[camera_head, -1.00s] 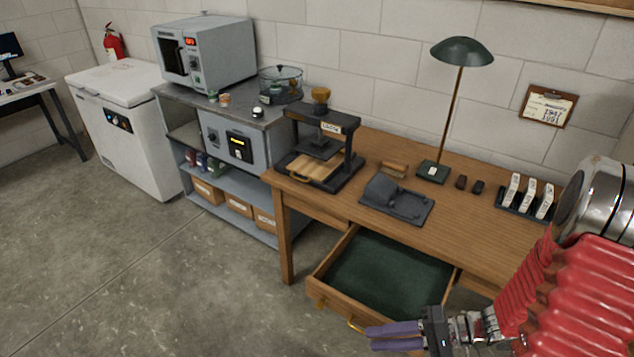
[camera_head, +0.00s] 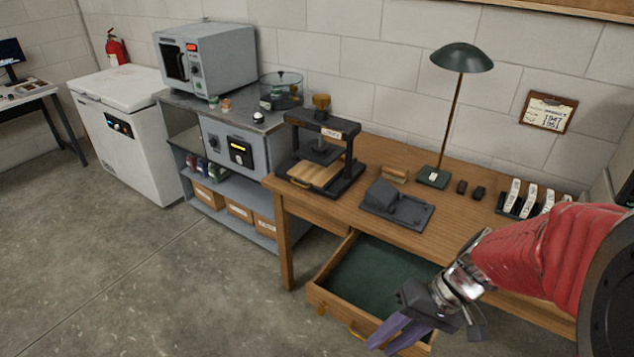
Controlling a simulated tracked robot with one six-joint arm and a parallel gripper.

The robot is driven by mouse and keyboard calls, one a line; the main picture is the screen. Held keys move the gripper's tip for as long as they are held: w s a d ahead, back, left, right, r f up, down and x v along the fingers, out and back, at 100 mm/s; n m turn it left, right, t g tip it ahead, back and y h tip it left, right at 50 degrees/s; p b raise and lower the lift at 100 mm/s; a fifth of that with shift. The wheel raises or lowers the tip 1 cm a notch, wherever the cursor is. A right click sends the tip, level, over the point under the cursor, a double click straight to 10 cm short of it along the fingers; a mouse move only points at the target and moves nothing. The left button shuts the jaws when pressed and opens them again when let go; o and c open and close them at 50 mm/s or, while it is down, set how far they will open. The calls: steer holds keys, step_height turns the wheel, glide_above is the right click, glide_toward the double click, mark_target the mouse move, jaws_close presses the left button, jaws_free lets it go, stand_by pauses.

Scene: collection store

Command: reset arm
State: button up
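My gripper (camera_head: 388,349) is at the lower middle-right, in front of and partly over the open desk drawer. Its two purple fingers point down and to the left, with a gap between them and nothing held. My red-sleeved arm reaches in from the right edge and hides part of the desk's right side. The open drawer (camera_head: 345,322) has a green lining and a brass handle, and looks empty where visible. I cannot tell whether the gripper touches the drawer.
The wooden desk (camera_head: 440,238) carries a press (camera_head: 318,160), a dark grey device (camera_head: 396,207), a green lamp (camera_head: 462,58) and a rack of white-handled items (camera_head: 518,205). A grey shelf unit with an oven (camera_head: 205,60) and a white chest freezer (camera_head: 130,140) stand left. The left floor is clear.

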step_height(320, 180, up, 15)
steer(key=s+d+t+h, duration=0.1)
steer(key=d+t+h, duration=0.1)
steer(key=t+h, duration=0.4)
steer(key=shift+s+r+t, duration=0.2)
steer(key=shift+s+t, duration=0.1)
steer(key=shift+t, duration=0.1)
